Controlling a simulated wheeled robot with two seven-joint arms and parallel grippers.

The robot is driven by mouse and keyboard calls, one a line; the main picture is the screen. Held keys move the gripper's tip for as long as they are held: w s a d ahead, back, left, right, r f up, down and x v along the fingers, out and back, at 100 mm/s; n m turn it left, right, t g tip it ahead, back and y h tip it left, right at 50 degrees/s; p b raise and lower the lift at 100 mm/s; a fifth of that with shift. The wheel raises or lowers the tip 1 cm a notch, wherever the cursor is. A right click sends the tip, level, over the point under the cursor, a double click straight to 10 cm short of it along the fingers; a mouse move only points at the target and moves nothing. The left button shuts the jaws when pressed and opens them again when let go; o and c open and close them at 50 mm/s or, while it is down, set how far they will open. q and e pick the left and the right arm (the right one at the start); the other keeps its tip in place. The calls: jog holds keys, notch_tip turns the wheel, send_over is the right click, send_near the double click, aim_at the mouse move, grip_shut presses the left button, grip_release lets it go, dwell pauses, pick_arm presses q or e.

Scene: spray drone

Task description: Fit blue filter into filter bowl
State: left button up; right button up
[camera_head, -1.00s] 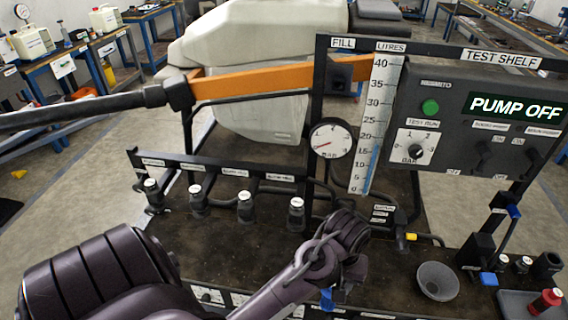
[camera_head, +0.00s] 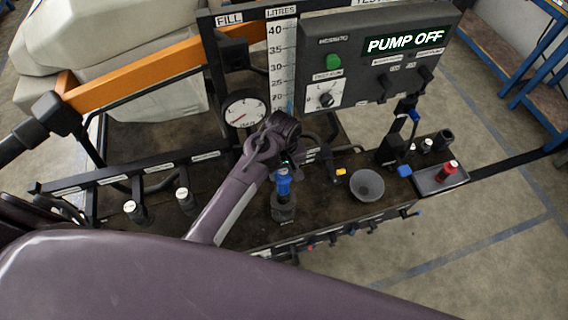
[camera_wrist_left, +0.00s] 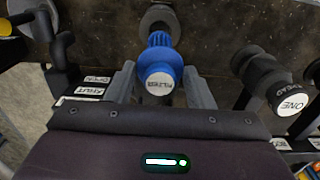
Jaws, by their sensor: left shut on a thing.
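The blue filter (camera_head: 283,182) is held upright by my left gripper (camera_head: 284,163) over the bench. In the left wrist view the filter (camera_wrist_left: 160,62) sits between the two fingers of my left gripper (camera_wrist_left: 161,88), its white labelled end facing the camera. A dark, cup-like filter bowl (camera_head: 284,208) stands on the bench directly below the filter in the head view. In the left wrist view a dark round rim (camera_wrist_left: 158,17) shows at the filter's far end. I cannot tell whether the filter's lower end is inside it. My right gripper is not in view.
A grey round dish (camera_head: 367,186) stands on the bench to the right. Further right is a tray (camera_head: 428,182) with a red-topped bottle (camera_head: 449,170). White-capped nozzles (camera_head: 186,201) stand at left. The pump panel (camera_head: 375,55) and pressure gauge (camera_head: 244,110) rise behind.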

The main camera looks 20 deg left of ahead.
aim_at(283, 180)
pick_arm(q)
jog(key=shift+s, duration=0.1)
jog(key=shift+w+f+b, duration=0.25)
jog(key=shift+f+b, duration=0.1)
jog(key=shift+f, duration=0.75)
jog(key=shift+s+f+b, duration=0.1)
jog(key=shift+f+b, duration=0.45)
jog(key=shift+f, duration=0.2)
jog(key=shift+f+b, duration=0.45)
jog(key=shift+f, duration=0.6)
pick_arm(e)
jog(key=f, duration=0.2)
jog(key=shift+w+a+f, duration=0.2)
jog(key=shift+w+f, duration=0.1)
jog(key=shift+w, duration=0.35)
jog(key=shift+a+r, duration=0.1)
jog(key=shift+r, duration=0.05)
